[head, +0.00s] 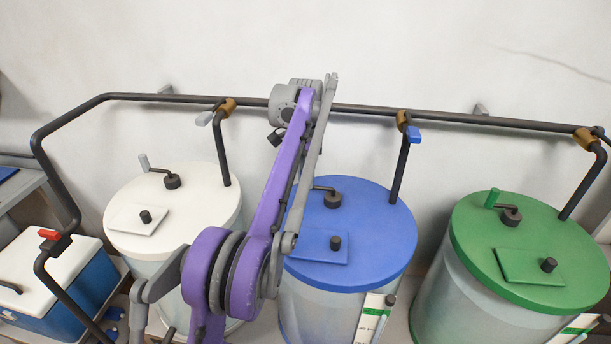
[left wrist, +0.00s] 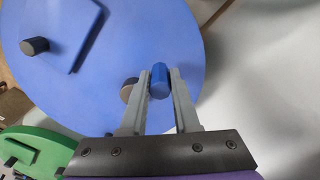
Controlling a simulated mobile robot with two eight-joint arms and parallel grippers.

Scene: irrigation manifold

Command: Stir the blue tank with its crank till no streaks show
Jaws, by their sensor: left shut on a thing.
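The blue tank's lid (head: 375,225) is in the middle of the head view, with its dark crank hub (head: 332,199) on top. The crank's handle is hidden behind my purple arm there. In the left wrist view, my left gripper (left wrist: 161,76) is shut on the upright blue crank handle (left wrist: 159,84), one finger on each side, above the blue lid (left wrist: 110,85). The hub (left wrist: 128,90) shows beside the left finger. The tank's pale, see-through wall (head: 320,312) shows below the lid; I cannot make out streaks in it. My right gripper is not in view.
A white-lidded tank (head: 205,195) stands left and a green-lidded tank (head: 475,235) right. A dark pipe (head: 365,109) runs behind, with drops beside the lids. A square blue hatch (head: 318,246) with a black knob lies on the blue lid. A cooler (head: 65,265) stands far left.

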